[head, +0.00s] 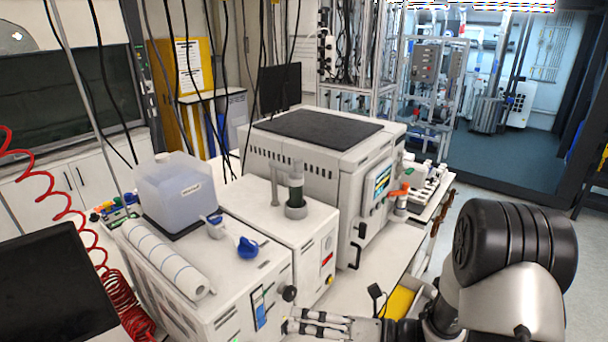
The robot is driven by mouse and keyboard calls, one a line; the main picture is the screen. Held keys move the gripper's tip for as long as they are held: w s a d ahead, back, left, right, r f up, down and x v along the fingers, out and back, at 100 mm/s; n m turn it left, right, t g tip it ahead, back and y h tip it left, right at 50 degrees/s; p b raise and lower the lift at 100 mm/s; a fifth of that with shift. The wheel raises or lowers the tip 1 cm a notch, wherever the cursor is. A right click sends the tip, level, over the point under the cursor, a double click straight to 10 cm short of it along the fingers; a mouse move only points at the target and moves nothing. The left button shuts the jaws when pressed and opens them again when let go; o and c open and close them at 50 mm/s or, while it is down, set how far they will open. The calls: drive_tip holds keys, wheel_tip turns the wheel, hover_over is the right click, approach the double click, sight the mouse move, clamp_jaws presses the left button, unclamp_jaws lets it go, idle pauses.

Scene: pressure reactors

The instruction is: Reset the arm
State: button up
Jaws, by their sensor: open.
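My arm (515,265) rises at the lower right, with a black joint and a light grey link. My gripper (300,322) is at the bottom edge, pointing left, partly cut off by the frame. Its fingers are apart and nothing shows between them. It is in front of the white bench machine with the blue knob, close to it in the picture; I cannot tell the gap.
A larger white instrument (310,165) stands behind. A yellow tray (400,302) lies near my arm. A dark monitor (50,285) and red coiled hose (120,300) are left. Open floor lies right.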

drive_tip(key=s+r+n+g+h+b, duration=0.35)
drive_tip(key=s+n+g+h, duration=0.3)
drive_tip(key=s+n, duration=0.95)
drive_tip(key=s+d+r+n+t+h+b, duration=0.1)
drive_tip(key=s+d+n+t+h, duration=0.1)
drive_tip(key=d+n+h, duration=0.3)
drive_tip(key=s+d+r+n+t+h+b, duration=0.1)
drive_tip(key=s+d+n+t+h+b, duration=0.1)
drive_tip(key=d+n, duration=0.6)
drive_tip(key=s+n+t+h, duration=0.1)
drive_tip(key=n+t+h, duration=0.1)
drive_tip(key=n, duration=0.1)
drive_tip(key=shift+h, duration=0.35)
